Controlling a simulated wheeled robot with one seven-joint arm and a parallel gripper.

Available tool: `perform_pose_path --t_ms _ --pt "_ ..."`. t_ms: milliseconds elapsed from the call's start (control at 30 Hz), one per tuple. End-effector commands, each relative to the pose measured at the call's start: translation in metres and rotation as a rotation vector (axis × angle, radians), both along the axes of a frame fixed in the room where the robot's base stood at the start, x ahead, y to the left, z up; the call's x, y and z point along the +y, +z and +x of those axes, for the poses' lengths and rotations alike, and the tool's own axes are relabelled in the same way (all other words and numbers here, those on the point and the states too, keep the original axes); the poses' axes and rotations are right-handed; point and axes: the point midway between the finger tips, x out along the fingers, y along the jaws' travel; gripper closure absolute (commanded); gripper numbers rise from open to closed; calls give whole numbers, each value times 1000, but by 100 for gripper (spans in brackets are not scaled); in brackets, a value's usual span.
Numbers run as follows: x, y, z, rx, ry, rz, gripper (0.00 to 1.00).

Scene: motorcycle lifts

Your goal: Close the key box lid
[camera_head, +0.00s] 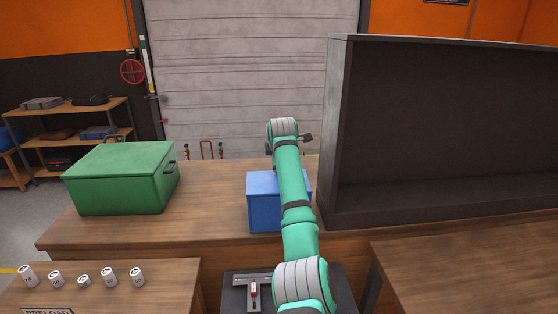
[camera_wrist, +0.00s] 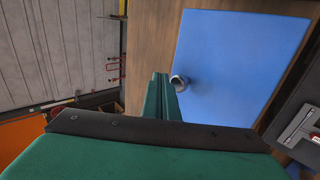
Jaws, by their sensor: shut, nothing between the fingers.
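A blue box (camera_head: 262,212), which I take to be the key box, stands on the wooden bench, partly hidden behind my arm. Its top (camera_head: 262,183) looks flat and level, but the arm hides part of it. In the head view the fingers cannot be made out.
A green box (camera_head: 118,180) with a dark handle stands left on the bench. A large dark open-fronted cabinet (camera_head: 440,130) rises close to the right of the blue box. Small white canisters (camera_head: 84,281) stand on the front left table. Bare bench (camera_head: 210,190) lies between the two boxes.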

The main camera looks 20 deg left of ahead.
Motion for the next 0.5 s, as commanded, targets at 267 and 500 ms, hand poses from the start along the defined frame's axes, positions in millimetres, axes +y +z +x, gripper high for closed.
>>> perform_pose_path --t_ms 267,500 --pt "-2 3 1 -1 -3 0 100" --pt "-1 37 2 -3 -2 1 100"
